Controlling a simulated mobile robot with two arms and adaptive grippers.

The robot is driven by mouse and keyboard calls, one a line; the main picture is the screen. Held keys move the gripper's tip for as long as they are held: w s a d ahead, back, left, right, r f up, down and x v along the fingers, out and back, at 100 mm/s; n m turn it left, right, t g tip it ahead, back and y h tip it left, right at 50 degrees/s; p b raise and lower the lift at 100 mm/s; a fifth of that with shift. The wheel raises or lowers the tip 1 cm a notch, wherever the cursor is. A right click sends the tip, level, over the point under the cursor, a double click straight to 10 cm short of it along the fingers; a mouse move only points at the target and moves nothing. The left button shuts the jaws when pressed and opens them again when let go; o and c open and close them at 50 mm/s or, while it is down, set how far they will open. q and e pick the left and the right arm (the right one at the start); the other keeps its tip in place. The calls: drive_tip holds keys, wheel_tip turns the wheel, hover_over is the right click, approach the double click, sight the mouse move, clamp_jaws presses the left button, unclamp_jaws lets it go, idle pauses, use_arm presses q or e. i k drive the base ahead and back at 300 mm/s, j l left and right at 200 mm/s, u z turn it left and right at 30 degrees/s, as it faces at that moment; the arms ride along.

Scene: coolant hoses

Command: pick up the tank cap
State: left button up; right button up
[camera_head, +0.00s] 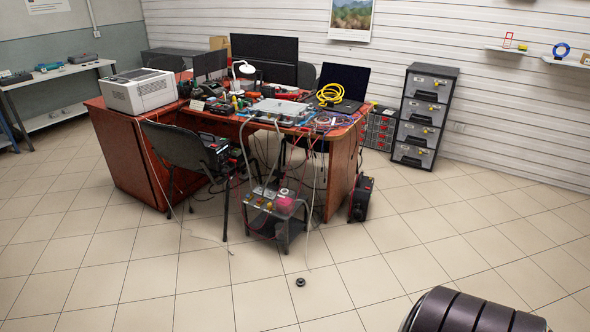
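A small black round piece (300,282) lies flat on the tiled floor, in front of the small cart; it looks like the tank cap, though it is too small to be certain. The cart (285,238) stands at the front of the desk and carries a unit with a pinkish-red tank (284,200) and a few coloured fittings. A pale hose (307,240) hangs from the desk side down to the floor beside the cart. Whether the tank's opening is bare cannot be made out. Neither of my grippers is in view.
A cluttered red-brown desk (155,163) stands behind the cart, with a black chair (183,150) at its left front. A black case (362,198) stands right of the desk. The floor around the black piece is clear.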

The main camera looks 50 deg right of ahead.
sight(301, 281)
drive_tip(key=i+l+z, duration=0.1)
drive_tip(key=i+z, duration=0.65)
drive_tip(key=z, duration=0.2)
drive_tip(key=i+j+z, duration=0.25)
drive_tip(key=z, duration=0.2)
drive_tip(key=i+j+z, duration=0.45)
drive_tip(key=k+l, duration=0.05)
drive_tip(key=l, duration=0.05)
